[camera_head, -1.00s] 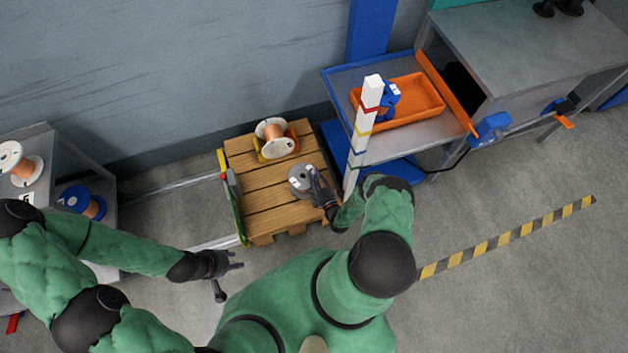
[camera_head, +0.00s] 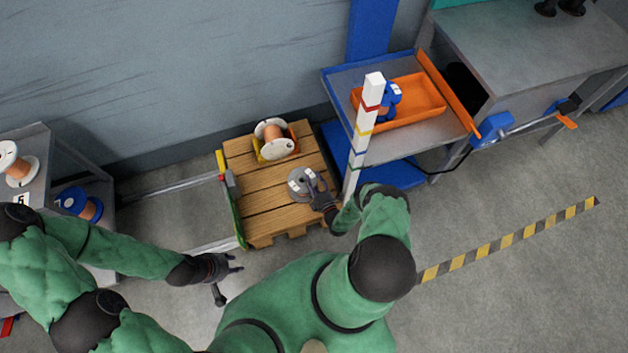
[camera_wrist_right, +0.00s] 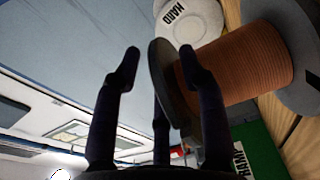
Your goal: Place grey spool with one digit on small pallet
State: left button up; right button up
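The grey spool (camera_head: 297,190) is on the right part of the small wooden pallet (camera_head: 265,222), one flat grey flange facing up with white label patches. Any digit on it is unreadable. My right gripper (camera_head: 318,186) is at the spool's right edge. In the right wrist view the grey flange (camera_wrist_right: 160,75) and copper winding (camera_wrist_right: 245,65) show between and behind the fingers (camera_wrist_right: 160,70). The fingers are spread on both sides of the flange, with a visible gap on the left finger's side. My left gripper (camera_head: 236,264) is open and empty, left of the pallet's front.
A white-flanged copper spool (camera_head: 273,140) sits in a yellow holder at the pallet's back. A striped post (camera_head: 362,135) stands close right of the pallet. A blue trolley holds an orange tray (camera_head: 415,103). More spools (camera_head: 78,203) are at the left shelf.

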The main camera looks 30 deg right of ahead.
jog(key=shift+r, duration=0.15)
jog(key=s+a+p, duration=0.1)
jog(key=s+p, duration=0.1)
jog(key=s, duration=1)
jog(key=shift+a, duration=0.25)
